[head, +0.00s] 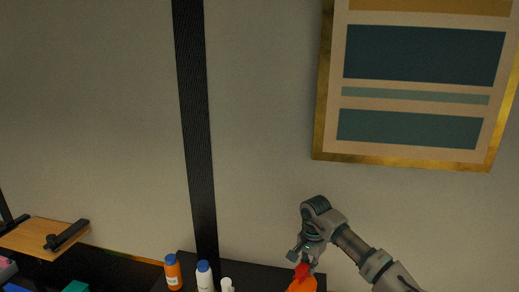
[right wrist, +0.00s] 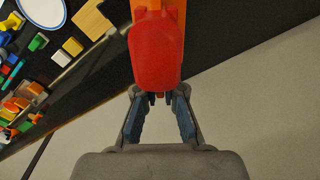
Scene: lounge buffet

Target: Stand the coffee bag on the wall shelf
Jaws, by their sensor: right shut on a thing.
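My right gripper (head: 308,255) is in the lower right of the head view, its arm coming in from the right. It is shut on an orange thing with a red top (head: 303,272), whose lower part is cut off by the frame. I cannot make out a coffee bag for certain. A wooden shelf (head: 35,236) with black brackets is at the lower left of the head view. My left gripper is not in view.
An orange bottle with a blue cap (head: 173,273), a white bottle with a blue cap (head: 204,277) and a small white bottle (head: 227,285) stand left of my right gripper on a dark surface (head: 260,277). A framed picture (head: 415,125) hangs above. Small coloured items crowd the right wrist view's left.

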